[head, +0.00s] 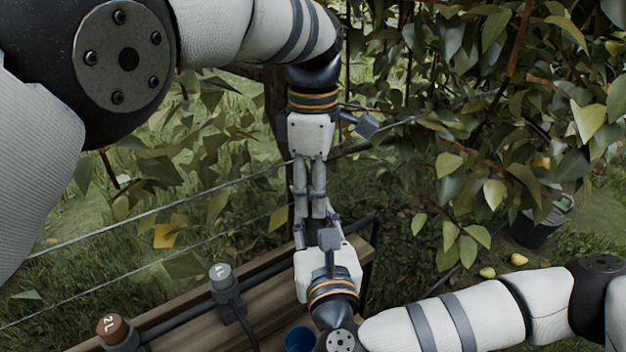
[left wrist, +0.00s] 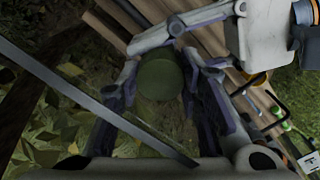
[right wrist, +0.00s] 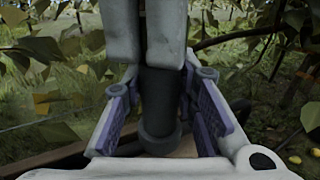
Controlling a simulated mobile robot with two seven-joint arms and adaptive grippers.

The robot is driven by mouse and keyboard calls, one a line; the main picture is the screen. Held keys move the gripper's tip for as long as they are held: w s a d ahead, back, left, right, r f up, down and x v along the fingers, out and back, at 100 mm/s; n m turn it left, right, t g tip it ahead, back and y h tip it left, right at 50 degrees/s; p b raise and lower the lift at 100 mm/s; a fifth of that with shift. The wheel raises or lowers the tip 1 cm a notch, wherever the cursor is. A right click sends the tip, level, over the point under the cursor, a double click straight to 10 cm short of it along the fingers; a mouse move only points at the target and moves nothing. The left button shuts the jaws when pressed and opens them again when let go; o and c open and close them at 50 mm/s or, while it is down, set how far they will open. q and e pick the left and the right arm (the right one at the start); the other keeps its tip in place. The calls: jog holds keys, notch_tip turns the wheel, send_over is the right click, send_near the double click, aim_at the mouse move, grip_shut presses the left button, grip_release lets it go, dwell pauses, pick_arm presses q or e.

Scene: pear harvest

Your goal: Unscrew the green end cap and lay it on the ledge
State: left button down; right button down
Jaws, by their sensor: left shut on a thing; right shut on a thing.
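The green end cap (left wrist: 160,78) shows as a dull green round piece between my left gripper's fingers in the left wrist view. My left gripper (head: 311,212) points down and is shut on it. My right gripper (head: 318,226) comes up from below and meets it, fingertips almost together. In the right wrist view a dark cylinder (right wrist: 160,95) with a wider near end stands between my right gripper's fingers, which are shut on it. The joint between cap and cylinder is hidden. The wooden ledge (head: 185,318) lies below and to the left.
A dark rail along the ledge carries a grey-topped fitting (head: 222,275) and a brown-topped fitting (head: 112,327). A blue cup (head: 300,339) stands near my right gripper. Wires cross at left. Leafy branches fill the right; a dark bucket (head: 537,229) stands behind.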

jog(key=shift+f, duration=0.1)
pick_arm(q)
jog(key=shift+r, duration=1.05)
jog(key=shift+r, duration=2)
pick_arm(e)
jog(key=c, duration=1.2)
grip_release()
